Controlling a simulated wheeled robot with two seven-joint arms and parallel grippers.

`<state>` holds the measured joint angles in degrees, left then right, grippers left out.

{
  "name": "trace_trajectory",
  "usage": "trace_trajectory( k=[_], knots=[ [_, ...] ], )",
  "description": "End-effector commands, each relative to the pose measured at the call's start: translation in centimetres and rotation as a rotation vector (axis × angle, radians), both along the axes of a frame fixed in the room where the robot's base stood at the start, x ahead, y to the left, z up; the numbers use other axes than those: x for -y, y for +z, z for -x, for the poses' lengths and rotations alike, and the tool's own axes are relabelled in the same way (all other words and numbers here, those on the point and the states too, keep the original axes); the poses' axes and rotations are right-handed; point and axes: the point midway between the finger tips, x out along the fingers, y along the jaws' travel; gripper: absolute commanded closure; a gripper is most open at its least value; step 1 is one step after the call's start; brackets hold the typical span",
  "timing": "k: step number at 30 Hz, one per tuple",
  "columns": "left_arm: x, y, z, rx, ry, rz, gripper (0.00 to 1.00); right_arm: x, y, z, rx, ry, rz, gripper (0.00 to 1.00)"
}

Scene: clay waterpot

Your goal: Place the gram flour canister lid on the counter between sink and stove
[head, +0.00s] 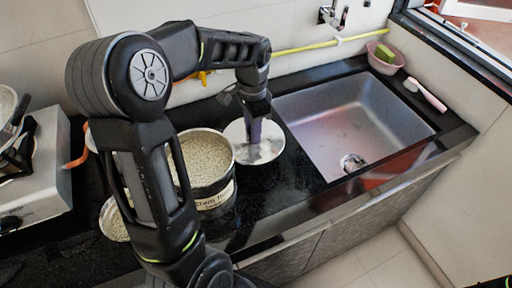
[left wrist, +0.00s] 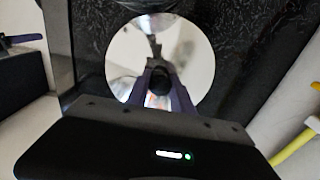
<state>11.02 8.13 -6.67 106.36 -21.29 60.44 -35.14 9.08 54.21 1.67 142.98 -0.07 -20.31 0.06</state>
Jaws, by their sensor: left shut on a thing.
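The round, shiny metal lid (head: 270,150) is at the black counter (head: 262,212), just left of the sink and right of the canister. My left gripper (head: 256,138) points down at the lid's middle and is shut on its dark knob. In the left wrist view the lid (left wrist: 196,50) shows as a bright disc with the knob (left wrist: 160,79) between the fingers. I cannot tell whether the lid touches the counter. The open gram flour canister (head: 207,165), full of pale grains, stands beside the lid. My right gripper is not in view.
The metal sink (head: 345,115) lies to the right, with a pink bowl (head: 385,58) at its far corner. The stove (head: 38,170) is at the left. A bowl of grains (head: 113,222) is partly hidden behind my arm. A yellow hose (head: 310,46) runs along the wall.

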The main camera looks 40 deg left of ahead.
Motion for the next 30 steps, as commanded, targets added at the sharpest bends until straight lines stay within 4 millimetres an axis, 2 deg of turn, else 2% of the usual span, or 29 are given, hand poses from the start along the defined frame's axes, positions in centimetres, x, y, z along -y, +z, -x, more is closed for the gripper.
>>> trace_trajectory(
  k=[3,6,9,22,30],
  knots=[
    [2.1,0.2,1.0,0.002,-0.004,0.001,1.0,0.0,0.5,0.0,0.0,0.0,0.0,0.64],
    [1.9,-1.6,1.0,-0.004,0.001,0.001,1.0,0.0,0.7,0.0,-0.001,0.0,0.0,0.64],
    [1.8,-2.7,0.9,-0.003,0.001,0.001,1.0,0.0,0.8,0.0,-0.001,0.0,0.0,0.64],
    [1.8,-3.4,0.9,-0.001,0.0,0.0,1.0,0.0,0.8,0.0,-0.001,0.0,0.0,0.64],
    [2.1,-6.5,1.1,-0.002,-0.002,0.002,1.0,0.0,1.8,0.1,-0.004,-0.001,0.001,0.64]
  ],
)
